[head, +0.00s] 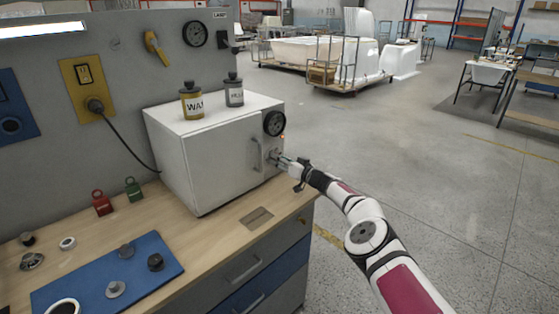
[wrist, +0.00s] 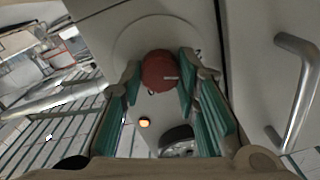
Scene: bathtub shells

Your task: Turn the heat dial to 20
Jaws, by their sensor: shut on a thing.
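The heat dial is a round dark red knob (wrist: 159,70) on a pale disc, on the front of the white oven (head: 190,165). A short pale mark on the knob points right in the wrist view; no scale numbers are legible. My gripper (head: 277,157) is at the oven front, right of the door handle (head: 257,155), and hides the knob in the head view. In the wrist view its green-padded fingers (wrist: 157,78) are on both sides of the knob, shut on it. A round black gauge (head: 268,123) and a lit orange lamp (wrist: 145,122) are near it.
Two labelled jars, one yellow (head: 192,104) and one grey (head: 234,93), stand on the oven. A blue mat (head: 75,285) with small parts and red and green weight-like pieces (head: 102,203) are on the bench.

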